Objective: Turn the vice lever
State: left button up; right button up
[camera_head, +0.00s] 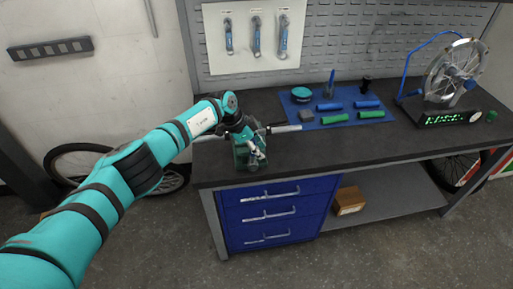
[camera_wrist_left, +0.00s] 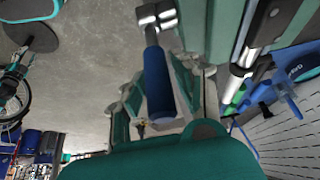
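The green vice (camera_head: 241,158) sits at the bench's front edge, partly covered by my left gripper (camera_head: 254,147). A pale metal tube (camera_head: 284,129) sticks out to the right beside it. In the left wrist view, the vice lever (camera_wrist_left: 159,82) has a blue handle and a chrome head (camera_wrist_left: 156,17). The fingers of my left gripper (camera_wrist_left: 158,92) are apart on either side of the handle, with a visible gap on its left. Contact on the right side is unclear. In the head view the lever is mostly hidden. My right gripper is in neither view.
A blue mat (camera_head: 313,121) with several tools and blue and green grips lies behind the vice. A wheel stand (camera_head: 447,80) with a green display stands at the right. Blue drawers (camera_head: 270,213) are below the bench top. Bare bench top lies right of the vice.

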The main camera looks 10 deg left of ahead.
pick_arm(q)
jog(key=v, duration=1.2)
